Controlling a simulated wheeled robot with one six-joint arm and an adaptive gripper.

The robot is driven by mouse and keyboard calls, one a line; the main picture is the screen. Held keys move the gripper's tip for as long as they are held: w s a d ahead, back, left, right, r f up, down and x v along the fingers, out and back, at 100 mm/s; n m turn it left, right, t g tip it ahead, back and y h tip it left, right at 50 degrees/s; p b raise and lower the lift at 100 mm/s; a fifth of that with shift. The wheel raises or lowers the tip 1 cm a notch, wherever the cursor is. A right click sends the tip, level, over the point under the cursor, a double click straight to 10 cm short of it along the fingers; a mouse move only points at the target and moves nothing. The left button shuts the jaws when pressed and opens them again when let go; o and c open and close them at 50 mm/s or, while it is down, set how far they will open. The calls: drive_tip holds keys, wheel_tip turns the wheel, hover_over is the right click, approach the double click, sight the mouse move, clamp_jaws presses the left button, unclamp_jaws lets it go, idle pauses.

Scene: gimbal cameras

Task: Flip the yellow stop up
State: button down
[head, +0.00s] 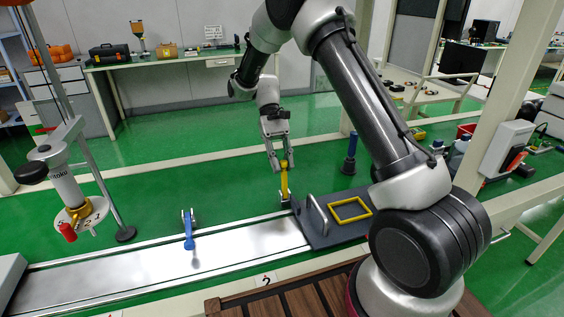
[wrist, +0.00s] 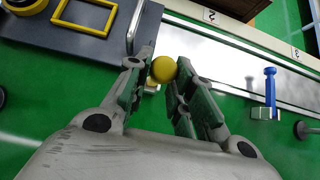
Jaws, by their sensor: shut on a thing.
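The yellow stop (head: 285,182) stands roughly upright at the far edge of the metal track, beside the dark plate. My gripper (head: 282,165) is above it, pointing down, with its fingers at the stop's top end. In the wrist view the stop's round yellow end (wrist: 164,69) sits between the fingertips of my gripper (wrist: 160,78), which is shut on it. The lower part of the stop is mostly hidden in the wrist view.
The dark plate (head: 325,238) carries a metal handle (head: 317,213) and a yellow frame (head: 351,209). A post-mounted device (head: 68,190) stands at the left.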

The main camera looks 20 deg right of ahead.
drive_tip(key=c, duration=1.2)
unclamp_jaws()
drive_tip(key=shift+w, duration=0.25)
drive_tip(key=shift+c, duration=0.2)
drive_tip(key=v, duration=1.2)
drive_tip(key=shift+s, duration=0.2)
